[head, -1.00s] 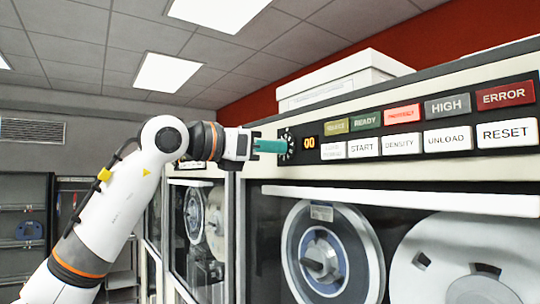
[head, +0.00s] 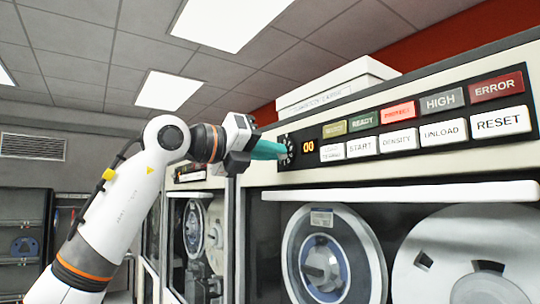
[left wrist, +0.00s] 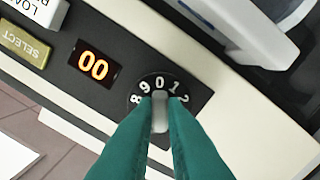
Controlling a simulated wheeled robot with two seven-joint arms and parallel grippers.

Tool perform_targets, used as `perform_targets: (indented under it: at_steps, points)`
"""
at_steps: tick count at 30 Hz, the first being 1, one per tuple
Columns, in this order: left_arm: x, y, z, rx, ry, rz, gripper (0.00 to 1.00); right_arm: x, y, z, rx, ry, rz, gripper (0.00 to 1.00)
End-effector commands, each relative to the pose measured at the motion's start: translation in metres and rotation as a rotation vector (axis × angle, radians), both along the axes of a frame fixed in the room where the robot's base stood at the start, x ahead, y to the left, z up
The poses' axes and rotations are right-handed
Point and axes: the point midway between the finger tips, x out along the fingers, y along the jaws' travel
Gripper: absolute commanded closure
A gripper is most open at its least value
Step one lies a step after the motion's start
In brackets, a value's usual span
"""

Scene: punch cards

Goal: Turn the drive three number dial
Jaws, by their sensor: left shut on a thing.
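The number dial (left wrist: 160,86) is a black disc with white numerals on the dark control panel of the tape drive. In the left wrist view the numerals 8, 9, 0, 1 and 2 show along its rim, with 0 near the top. My left gripper (left wrist: 159,104) has green fingers shut on the dial's pale grip bar. In the head view my left gripper (head: 277,150) reaches the dial (head: 288,150) from the left, partly covering it. An orange display (left wrist: 94,66) beside the dial reads 00. My right gripper is not in view.
Rows of labelled buttons, such as START (head: 361,147) and RESET (head: 500,122), sit right of the dial. A glass-fronted bay with tape reels (head: 330,262) lies below. A white box (head: 338,86) rests on top of the cabinet.

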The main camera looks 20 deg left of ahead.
Motion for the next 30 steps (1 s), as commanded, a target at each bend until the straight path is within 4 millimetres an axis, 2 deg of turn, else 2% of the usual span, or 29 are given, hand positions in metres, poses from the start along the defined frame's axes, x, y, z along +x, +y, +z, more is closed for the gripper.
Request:
perform_targets:
  at_steps: [18, 19, 22, 30]
  points:
    - [0.0001, 0.0003, 0.0004, -0.031, 0.023, 0.001, 1.00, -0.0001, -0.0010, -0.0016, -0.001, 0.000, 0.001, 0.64]
    - [0.0001, 0.0004, 0.0004, -0.030, 0.023, 0.001, 0.84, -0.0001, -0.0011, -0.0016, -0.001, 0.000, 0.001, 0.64]
    - [0.0000, 0.0003, 0.0004, -0.030, 0.023, 0.001, 0.68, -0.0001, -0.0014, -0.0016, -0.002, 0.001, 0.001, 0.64]
    - [-0.0003, 0.0006, 0.0001, -0.030, 0.023, 0.001, 0.67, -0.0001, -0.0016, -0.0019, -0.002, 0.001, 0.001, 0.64]
